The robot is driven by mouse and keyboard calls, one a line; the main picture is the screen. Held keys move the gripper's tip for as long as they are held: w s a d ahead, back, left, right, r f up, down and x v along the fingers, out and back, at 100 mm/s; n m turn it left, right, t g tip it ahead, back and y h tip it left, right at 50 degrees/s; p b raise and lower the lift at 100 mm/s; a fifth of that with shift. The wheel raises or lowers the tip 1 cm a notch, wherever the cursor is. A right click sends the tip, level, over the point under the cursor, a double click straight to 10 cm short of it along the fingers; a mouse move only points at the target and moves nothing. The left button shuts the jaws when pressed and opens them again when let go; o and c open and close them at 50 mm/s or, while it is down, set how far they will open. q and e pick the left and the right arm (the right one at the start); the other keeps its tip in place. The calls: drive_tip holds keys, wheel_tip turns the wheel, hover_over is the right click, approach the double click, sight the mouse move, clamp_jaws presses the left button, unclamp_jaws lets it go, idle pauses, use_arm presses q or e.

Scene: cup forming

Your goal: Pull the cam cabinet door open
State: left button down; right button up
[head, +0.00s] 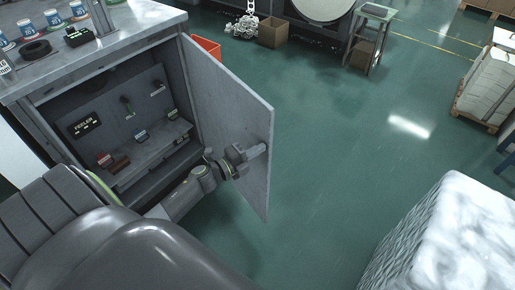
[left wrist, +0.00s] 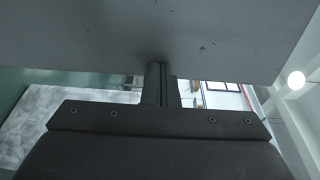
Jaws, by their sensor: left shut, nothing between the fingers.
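The cam cabinet (head: 110,110) stands at the upper left in the head view. Its grey door (head: 232,105) is swung wide open, and the shelf and tools inside show. My left gripper (head: 262,150) is shut and empty, with its fingertips at the inner face of the door near the free edge. In the left wrist view the shut fingers (left wrist: 160,72) reach up to the grey door panel (left wrist: 150,40); whether they touch it I cannot tell for sure. The door's handle is hidden. My right gripper does not show.
Cups (head: 53,17) and a dark ring (head: 35,49) stand on the cabinet top. A red bin (head: 208,46) is behind the door. A wrapped pallet load (head: 450,235) stands at the lower right. The green floor (head: 350,130) right of the door is clear.

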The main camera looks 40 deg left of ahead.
use_arm(q)
drive_tip(key=shift+w, duration=0.1)
